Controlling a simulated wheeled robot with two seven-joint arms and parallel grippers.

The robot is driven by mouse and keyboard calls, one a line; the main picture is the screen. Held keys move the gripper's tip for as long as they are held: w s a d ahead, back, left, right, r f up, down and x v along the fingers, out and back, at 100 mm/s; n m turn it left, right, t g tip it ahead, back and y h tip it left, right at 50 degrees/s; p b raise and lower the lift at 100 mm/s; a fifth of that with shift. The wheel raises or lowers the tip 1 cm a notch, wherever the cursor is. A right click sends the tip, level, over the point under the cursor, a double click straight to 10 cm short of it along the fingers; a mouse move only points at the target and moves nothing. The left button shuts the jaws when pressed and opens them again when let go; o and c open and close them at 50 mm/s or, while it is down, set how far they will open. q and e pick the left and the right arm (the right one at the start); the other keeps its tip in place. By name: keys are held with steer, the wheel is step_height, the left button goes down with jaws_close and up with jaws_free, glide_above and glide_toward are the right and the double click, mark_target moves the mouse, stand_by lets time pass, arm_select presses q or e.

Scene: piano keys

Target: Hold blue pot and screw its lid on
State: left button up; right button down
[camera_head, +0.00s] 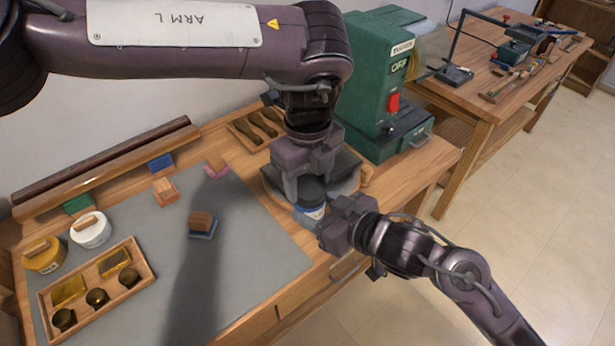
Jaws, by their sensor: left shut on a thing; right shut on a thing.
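The blue pot (312,213), with a pale label, is near the front edge of the workbench, largely hidden between my grippers. A dark round lid (312,190) is directly above it; I cannot tell whether the threads are engaged. My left gripper (309,179) points down from above and is shut on the lid. My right gripper (325,225) comes in from the lower right and is shut on the side of the pot.
A green machine (380,85) with a red switch stands just behind. White (90,230) and yellow (44,257) pots, small blocks and a wooden tray (142,262) occupy the left of the bench. The grey mat (255,235) between is mostly clear.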

arm_select(q)
steer(key=m, duration=0.6)
steer(key=shift+w+d+m, duration=0.1)
steer(key=shift+m, duration=0.3)
steer(key=m, duration=1.1)
steer(key=shift+d, duration=0.15)
steer(key=m, duration=0.4)
steer(key=shift+m, duration=0.3)
steer(key=m, duration=0.7)
steer(key=shift+s, duration=0.2)
steer(key=m, duration=0.5)
steer(key=shift+s, duration=0.1)
steer(key=m, duration=0.4)
steer(key=shift+f, duration=0.1)
steer(key=o, duration=0.9)
steer(key=shift+s, duration=0.1)
steer(key=shift+o, duration=0.2)
